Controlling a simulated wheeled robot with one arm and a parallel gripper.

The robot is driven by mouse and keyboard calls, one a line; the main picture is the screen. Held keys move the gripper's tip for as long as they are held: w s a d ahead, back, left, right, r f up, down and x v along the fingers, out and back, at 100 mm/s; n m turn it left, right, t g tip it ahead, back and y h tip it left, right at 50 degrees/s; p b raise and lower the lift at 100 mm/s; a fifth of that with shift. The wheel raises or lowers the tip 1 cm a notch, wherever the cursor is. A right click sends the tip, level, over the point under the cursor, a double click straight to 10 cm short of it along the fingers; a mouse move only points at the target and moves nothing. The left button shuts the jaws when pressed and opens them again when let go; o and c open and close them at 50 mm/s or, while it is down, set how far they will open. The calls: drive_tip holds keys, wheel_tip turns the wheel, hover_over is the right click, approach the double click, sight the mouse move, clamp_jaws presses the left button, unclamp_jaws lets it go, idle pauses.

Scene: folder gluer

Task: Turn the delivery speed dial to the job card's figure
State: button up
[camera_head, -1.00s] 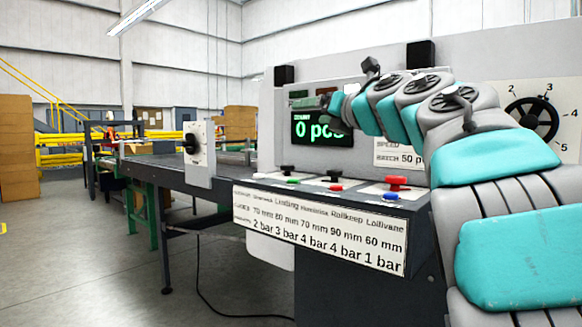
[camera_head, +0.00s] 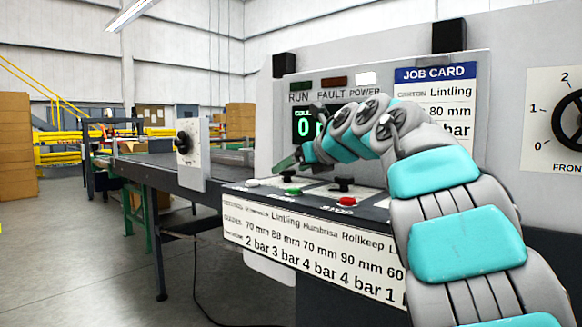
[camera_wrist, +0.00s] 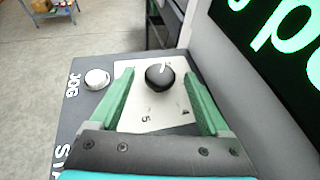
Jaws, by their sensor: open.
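A black knob (camera_wrist: 159,77) with a white pointer line sits on a pale plate (camera_wrist: 128,118) in the wrist view; the figures 4 and 5 show on the plate. My gripper (camera_head: 284,163) is open and empty, above the console's left end. In the wrist view its green fingers (camera_wrist: 160,98) frame the knob without touching it. The job card (camera_head: 436,74) reads Lintling and 80 mm; my arm hides its lower part.
The console shelf carries a white button (camera_head: 253,183), a green button (camera_head: 293,191), a black knob (camera_head: 343,184) and a red button (camera_head: 346,201). A larger dial (camera_head: 572,122) is at the right edge. A lit count display (camera_head: 302,125) is behind my gripper.

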drive_tip(key=shift+w+a+f, duration=0.25)
drive_tip(key=shift+w+a, duration=0.05)
drive_tip(key=shift+w, duration=0.2)
clamp_jaws()
idle(0.4)
